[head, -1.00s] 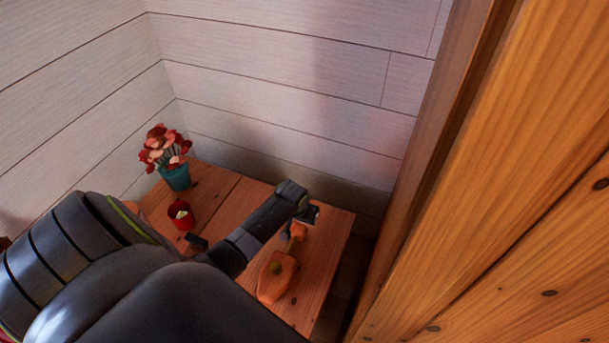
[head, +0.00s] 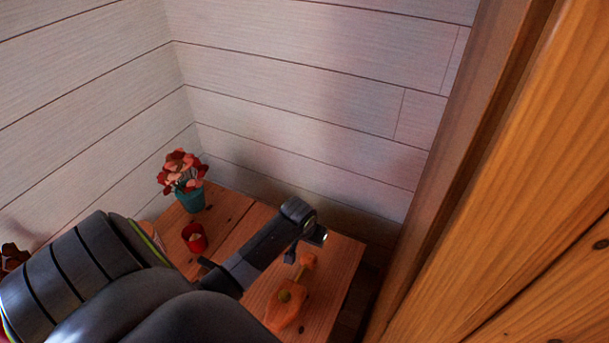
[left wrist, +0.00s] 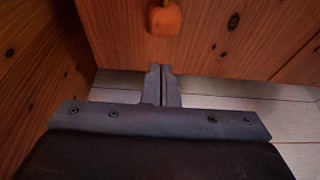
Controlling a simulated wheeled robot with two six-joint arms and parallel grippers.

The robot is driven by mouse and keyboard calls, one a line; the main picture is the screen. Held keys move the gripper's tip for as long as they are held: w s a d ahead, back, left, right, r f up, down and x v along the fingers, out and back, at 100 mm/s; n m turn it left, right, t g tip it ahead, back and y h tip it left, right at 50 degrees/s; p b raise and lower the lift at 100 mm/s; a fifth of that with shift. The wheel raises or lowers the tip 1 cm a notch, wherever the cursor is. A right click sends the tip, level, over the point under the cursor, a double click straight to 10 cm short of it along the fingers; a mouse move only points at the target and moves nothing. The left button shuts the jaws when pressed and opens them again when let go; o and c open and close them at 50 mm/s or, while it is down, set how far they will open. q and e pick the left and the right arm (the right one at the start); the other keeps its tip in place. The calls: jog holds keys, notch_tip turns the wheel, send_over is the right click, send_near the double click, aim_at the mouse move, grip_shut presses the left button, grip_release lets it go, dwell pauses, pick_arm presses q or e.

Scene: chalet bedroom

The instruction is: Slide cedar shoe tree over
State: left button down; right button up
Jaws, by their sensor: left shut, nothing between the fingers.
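The cedar shoe tree (head: 287,300) is an orange wooden piece with a wide body, a round knob and a narrower end. It lies on the wooden table (head: 340,278) near its right side. Its narrow end also shows at the top of the left wrist view (left wrist: 163,17). My left gripper (head: 291,256) is above the table beside the narrow end of the shoe tree. In the left wrist view the left fingers (left wrist: 162,72) are shut together with nothing between them, apart from the shoe tree. My right gripper is not in view.
A teal pot with red flowers (head: 190,200) stands at the back left of the table. A small red cup (head: 194,238) stands in front of it. White plank walls (head: 300,100) rise behind, and a large wooden panel (head: 520,200) fills the right side.

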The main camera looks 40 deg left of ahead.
pick_arm(q)
jog(key=p+v, duration=0.1)
jog(key=v, duration=0.8)
jog(key=shift+s+r+p, duration=0.15)
jog(key=shift+r+p, duration=0.05)
jog(key=shift+p, duration=0.2)
